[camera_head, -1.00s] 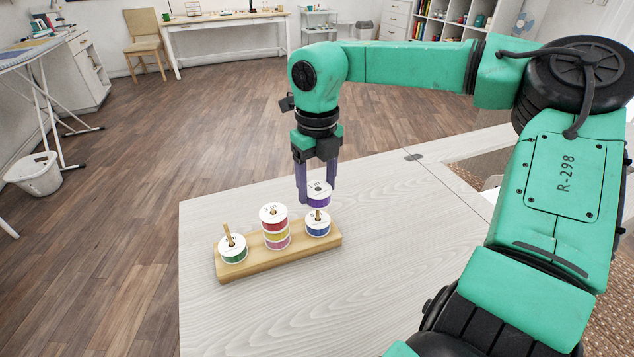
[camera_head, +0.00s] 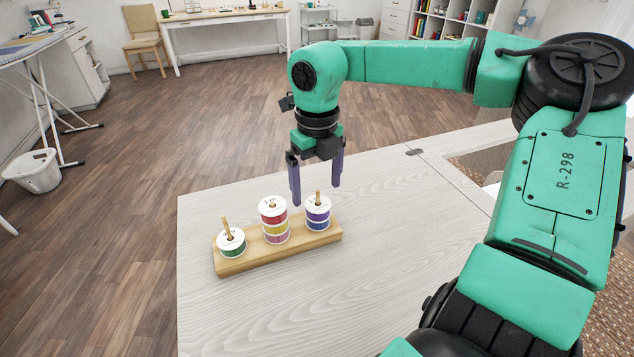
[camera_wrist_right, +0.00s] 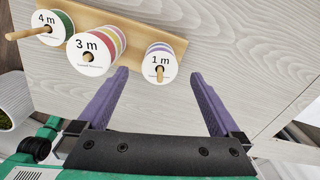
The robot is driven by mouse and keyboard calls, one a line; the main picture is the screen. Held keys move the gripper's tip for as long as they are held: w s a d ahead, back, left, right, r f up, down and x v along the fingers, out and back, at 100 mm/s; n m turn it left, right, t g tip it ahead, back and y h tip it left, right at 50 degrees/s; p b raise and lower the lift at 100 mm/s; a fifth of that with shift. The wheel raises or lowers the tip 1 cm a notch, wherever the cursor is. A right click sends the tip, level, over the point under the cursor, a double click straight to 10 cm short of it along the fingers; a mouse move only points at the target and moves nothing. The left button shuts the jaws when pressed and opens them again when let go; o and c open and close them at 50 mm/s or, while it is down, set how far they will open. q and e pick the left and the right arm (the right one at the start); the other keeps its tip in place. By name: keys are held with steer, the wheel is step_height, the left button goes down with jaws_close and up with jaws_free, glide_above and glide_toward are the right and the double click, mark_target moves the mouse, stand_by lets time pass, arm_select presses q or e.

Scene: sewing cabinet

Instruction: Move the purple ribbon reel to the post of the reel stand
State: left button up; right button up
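The purple ribbon reel (camera_head: 318,212) sits on the right post of the wooden reel stand (camera_head: 262,262), on top of a blue reel (camera_head: 318,226). The post tip sticks up through its hole. In the right wrist view the purple reel (camera_wrist_right: 160,63) shows its "1 m" label. My right gripper (camera_head: 316,195) is open, its two purple fingers apart around the post top and clear of the reel. In the wrist view the gripper (camera_wrist_right: 159,74) holds nothing. My left gripper is not in view.
The middle post carries a stack with a red reel (camera_head: 273,211) on top, a yellow one and a pink one below. A green reel (camera_head: 231,245) is on the left post. The pale table (camera_head: 270,310) is bare in front of the stand.

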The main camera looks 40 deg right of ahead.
steer(key=shift+r, duration=0.1)
step_height(320, 180, up, 14)
steer(key=p, duration=0.1)
steer(key=shift+r+p, duration=0.2)
steer(key=shift+p, duration=0.15)
steer(key=shift+r, duration=0.1)
